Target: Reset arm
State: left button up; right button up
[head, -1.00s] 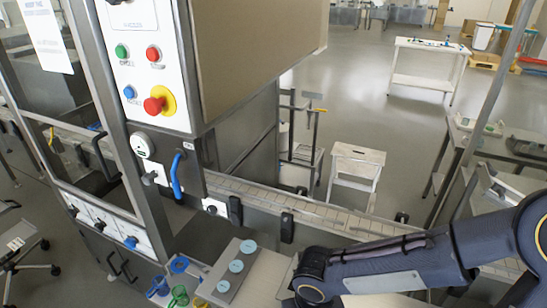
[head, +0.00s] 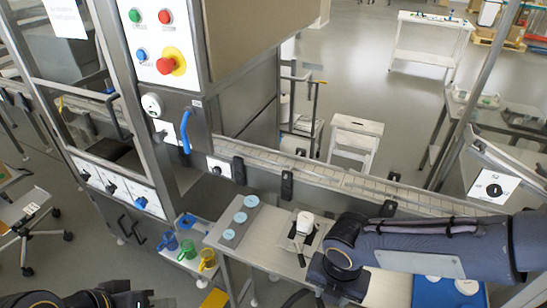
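My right arm comes in from the right, over the table (head: 380,290). Its dark rounded joint is near the table's middle, and I cannot make out its gripper's fingers. My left gripper (head: 135,298) shows only partly at the bottom left edge, dark and low, away from the table. I cannot tell whether it is open or shut.
A grey block with light blue discs (head: 240,216) and a white round container (head: 305,222) on a dark stand are on the table. Blue (head: 168,241), green (head: 187,249) and yellow (head: 207,260) cups stand left. A conveyor (head: 320,176) runs behind; the machine cabinet (head: 160,85) rises left.

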jog(key=s+d+r+m+t+y, duration=0.2)
jog(key=s+d+r+m, duration=0.1)
jog(key=m, duration=1.3)
jog(key=s+d+r+m+t+y+b, duration=0.1)
jog(key=d+r+m, duration=0.4)
jog(key=m, duration=1.1)
jog(key=s+t+y, duration=0.1)
jog(key=s+t, duration=0.1)
jog(key=shift+s+d+m, duration=0.25)
jog(key=shift+s+m, duration=0.15)
